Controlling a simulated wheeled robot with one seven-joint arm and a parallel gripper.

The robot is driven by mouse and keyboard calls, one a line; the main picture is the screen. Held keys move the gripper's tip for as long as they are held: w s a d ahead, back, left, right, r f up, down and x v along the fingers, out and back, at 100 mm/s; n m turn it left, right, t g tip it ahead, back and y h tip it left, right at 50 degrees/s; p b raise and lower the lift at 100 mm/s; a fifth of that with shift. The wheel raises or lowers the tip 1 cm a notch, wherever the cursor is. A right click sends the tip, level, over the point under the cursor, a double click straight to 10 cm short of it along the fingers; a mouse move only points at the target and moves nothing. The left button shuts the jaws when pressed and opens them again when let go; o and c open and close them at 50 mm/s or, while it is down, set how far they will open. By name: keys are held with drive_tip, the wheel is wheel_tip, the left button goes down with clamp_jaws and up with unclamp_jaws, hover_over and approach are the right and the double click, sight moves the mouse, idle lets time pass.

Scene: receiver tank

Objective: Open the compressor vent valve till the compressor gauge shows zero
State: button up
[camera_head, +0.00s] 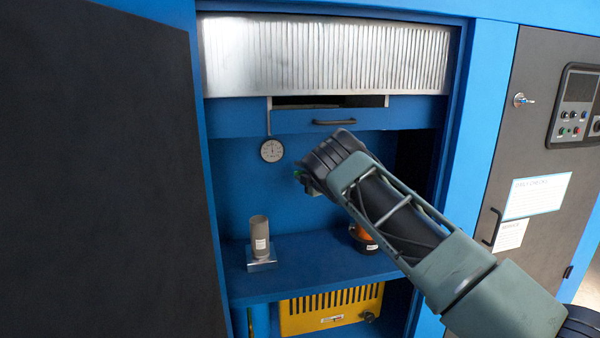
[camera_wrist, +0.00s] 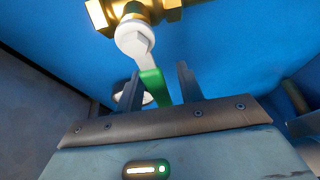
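The compressor gauge (camera_head: 271,150) is a small round white dial on a thin pipe at the back of the open compartment; its reading is too small to tell. The brass vent valve (camera_wrist: 135,12) shows at the top of the wrist view, with a green lever (camera_wrist: 152,84) hanging from its pale hub. My gripper (camera_wrist: 158,88) is open, with the green lever between its two fingers and a visible gap on the right finger's side. In the head view my arm hides most of the valve; a bit of green shows by my gripper (camera_head: 301,178).
A grey cylinder (camera_head: 260,237) and an orange-and-black object (camera_head: 362,236) stand on the blue shelf (camera_head: 318,262). A yellow slotted box (camera_head: 330,311) is below. A drawer-like panel with a black handle (camera_head: 333,122) is above. A dark door (camera_head: 100,180) stands at left.

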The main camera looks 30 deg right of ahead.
drive_tip(key=shift+w, duration=0.15)
clamp_jaws()
drive_tip(key=shift+r, duration=0.1)
drive_tip(key=s+d+r+m+t+h+b, duration=0.1)
drive_tip(key=d+r+m+t+h+b, duration=0.2)
drive_tip(key=r+m+b, duration=0.3)
drive_tip(key=shift+d+m+t+h+b, duration=0.55)
drive_tip(key=shift+m+b, duration=2.15)
drive_tip(key=shift+m, duration=2.1)
drive_tip(key=shift+s+h, duration=0.1)
drive_tip(key=shift+h, duration=0.15)
